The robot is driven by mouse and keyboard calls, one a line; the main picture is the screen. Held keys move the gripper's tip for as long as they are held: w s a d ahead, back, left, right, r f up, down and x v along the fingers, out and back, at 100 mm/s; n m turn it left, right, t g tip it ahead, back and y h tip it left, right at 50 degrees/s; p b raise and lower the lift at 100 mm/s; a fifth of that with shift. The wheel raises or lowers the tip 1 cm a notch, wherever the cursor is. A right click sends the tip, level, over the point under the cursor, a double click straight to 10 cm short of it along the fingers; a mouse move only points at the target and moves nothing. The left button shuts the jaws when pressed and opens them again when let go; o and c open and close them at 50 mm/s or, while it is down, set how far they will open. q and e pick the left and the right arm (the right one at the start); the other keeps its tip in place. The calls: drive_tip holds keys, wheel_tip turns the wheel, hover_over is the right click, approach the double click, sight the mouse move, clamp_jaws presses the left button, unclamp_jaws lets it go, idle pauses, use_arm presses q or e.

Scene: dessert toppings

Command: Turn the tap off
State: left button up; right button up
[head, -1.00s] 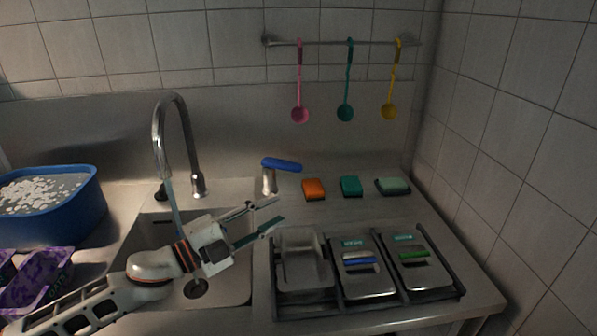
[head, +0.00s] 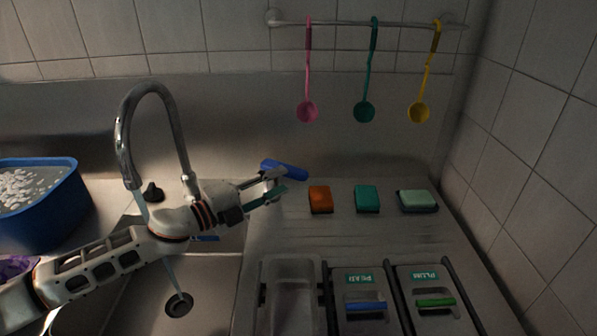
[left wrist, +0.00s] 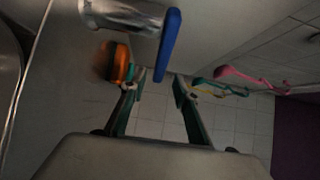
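The tap is a chrome curved spout (head: 150,92) over the sink (head: 215,278). A thin water stream (head: 171,275) runs from it toward the drain. A separate metal post with a blue lever handle (head: 285,171) stands right of the spout; the post is mostly hidden behind my gripper in the head view. My left gripper (head: 275,186) is open and empty, its fingertips close by the handle. In the left wrist view the blue handle (left wrist: 168,46) and metal post (left wrist: 122,18) show just beyond the fingertips (left wrist: 160,80). I cannot tell if they touch. My right gripper is out of view.
An orange sponge (head: 320,199), a teal sponge (head: 367,198) and a pale green one on a dark base (head: 418,201) lie right of the handle. Lidded containers (head: 362,300) stand in front. A blue tub (head: 45,212) is at left. Ladles (head: 364,110) hang above.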

sight(291, 177)
use_arm(q)
drive_tip(key=b+x, duration=0.1)
drive_tip(key=x, duration=0.4)
drive_tip(key=shift+f, duration=0.2)
drive_tip(key=shift+w+d+r+b, duration=0.15)
drive_tip(key=shift+w+d+b, duration=0.2)
drive_tip(key=shift+d, duration=0.15)
clamp_jaws()
